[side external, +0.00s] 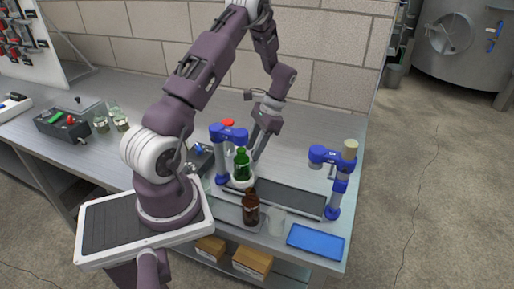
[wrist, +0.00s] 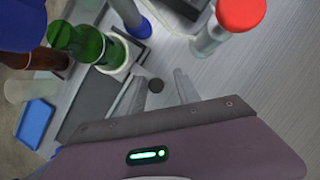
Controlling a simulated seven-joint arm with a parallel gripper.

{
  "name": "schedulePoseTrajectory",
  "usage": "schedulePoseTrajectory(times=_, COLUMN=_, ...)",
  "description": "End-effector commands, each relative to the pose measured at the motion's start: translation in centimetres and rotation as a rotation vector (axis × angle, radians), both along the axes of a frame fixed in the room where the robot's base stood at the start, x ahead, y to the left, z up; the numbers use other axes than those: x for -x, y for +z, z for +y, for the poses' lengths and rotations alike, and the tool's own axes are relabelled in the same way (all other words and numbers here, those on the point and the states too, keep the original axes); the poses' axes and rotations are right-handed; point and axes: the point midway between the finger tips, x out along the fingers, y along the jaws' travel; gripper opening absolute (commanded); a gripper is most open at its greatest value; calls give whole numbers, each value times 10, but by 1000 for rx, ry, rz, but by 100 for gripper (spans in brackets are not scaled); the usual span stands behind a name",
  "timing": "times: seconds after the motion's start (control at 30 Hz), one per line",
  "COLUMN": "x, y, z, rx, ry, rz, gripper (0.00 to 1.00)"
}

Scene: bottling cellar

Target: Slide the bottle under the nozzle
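A green bottle (side external: 241,165) stands upright in a white ring-shaped holder (side external: 243,182) at the left end of a dark grey track (side external: 285,199). The bottle also shows in the wrist view (wrist: 82,44). A blue stand (side external: 228,135) rises close beside it. A second blue stand (side external: 328,154) is at the track's right end, with a small nozzle-like tip (side external: 333,172) below its arm. My gripper (wrist: 160,82) is open and empty, behind and right of the green bottle in the side view.
A brown bottle (side external: 251,210) and a clear cup (side external: 276,222) stand in front of the track. A blue tray (side external: 315,241) lies at the front right. A red-capped clear container (wrist: 240,14) stands near my gripper. The bench behind the track looks clear.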

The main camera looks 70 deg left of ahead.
Motion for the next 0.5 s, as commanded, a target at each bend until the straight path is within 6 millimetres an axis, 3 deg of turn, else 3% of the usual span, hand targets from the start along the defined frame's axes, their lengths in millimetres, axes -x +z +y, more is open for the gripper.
schedulePoseTrajectory(times=0.3, x=-2, y=1, z=-3, rx=5, ry=-1, rz=-2, gripper=43)
schedulePoseTrajectory(times=0.5, x=-18, y=36, z=-2, rx=1, ry=-3, rz=-6, gripper=43)
